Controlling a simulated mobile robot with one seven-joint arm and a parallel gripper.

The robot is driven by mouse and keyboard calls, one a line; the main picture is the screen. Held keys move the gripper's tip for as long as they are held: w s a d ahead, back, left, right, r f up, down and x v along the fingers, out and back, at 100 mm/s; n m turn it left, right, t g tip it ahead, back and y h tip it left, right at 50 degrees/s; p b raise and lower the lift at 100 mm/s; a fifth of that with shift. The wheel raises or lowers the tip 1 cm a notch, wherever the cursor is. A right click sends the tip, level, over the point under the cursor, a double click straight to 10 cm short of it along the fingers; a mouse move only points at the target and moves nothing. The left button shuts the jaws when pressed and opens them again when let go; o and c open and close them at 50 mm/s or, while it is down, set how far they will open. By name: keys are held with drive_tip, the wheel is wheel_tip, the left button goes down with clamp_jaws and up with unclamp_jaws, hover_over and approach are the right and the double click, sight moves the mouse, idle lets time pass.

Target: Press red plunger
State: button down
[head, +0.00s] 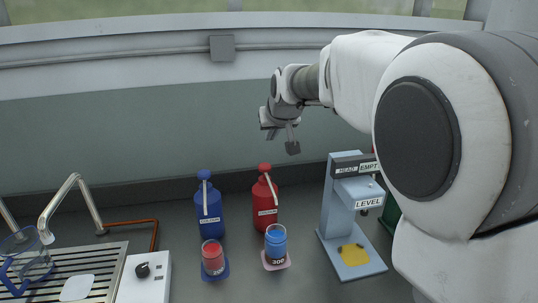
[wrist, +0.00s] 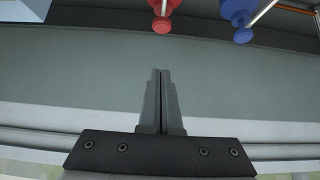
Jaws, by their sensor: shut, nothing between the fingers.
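The red plunger (head: 264,167) is the round red top of a red bottle (head: 265,208) at the back of the counter, in the middle of the head view. In the wrist view the red plunger (wrist: 161,25) shows near the top edge, beyond the fingertips and apart from them. My gripper (head: 292,147) is above and slightly right of the red bottle, not touching it. In the wrist view my gripper (wrist: 158,72) has its two fingers together with nothing between them.
A blue bottle (head: 208,210) with a blue plunger stands left of the red one. A red cup (head: 213,260) and a blue cup (head: 276,245) stand in front. A light-blue stand (head: 340,205) is at the right. A faucet (head: 65,200) and drain grille are at the left.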

hover_over(266, 167)
wheel_tip(266, 167, down, 7)
drive_tip(key=shift+f, duration=0.2)
wheel_tip(266, 167, down, 2)
drive_tip(key=shift+s+f+b, duration=0.15)
drive_tip(key=shift+f+b, duration=0.1)
drive_tip(key=shift+b, duration=0.15)
drive_tip(key=shift+f, duration=0.6)
drive_tip(key=shift+f+b, duration=1)
drive_tip(key=shift+f, duration=0.3)
drive_tip(key=shift+s, duration=0.1)
wheel_tip(266, 167, up, 5)
drive_tip(key=p, duration=0.3)
drive_tip(key=shift+r, duration=0.2)
drive_tip(key=v, duration=0.9)
drive_tip(key=shift+s+d+f, duration=0.15)
drive_tip(key=shift+s, duration=0.1)
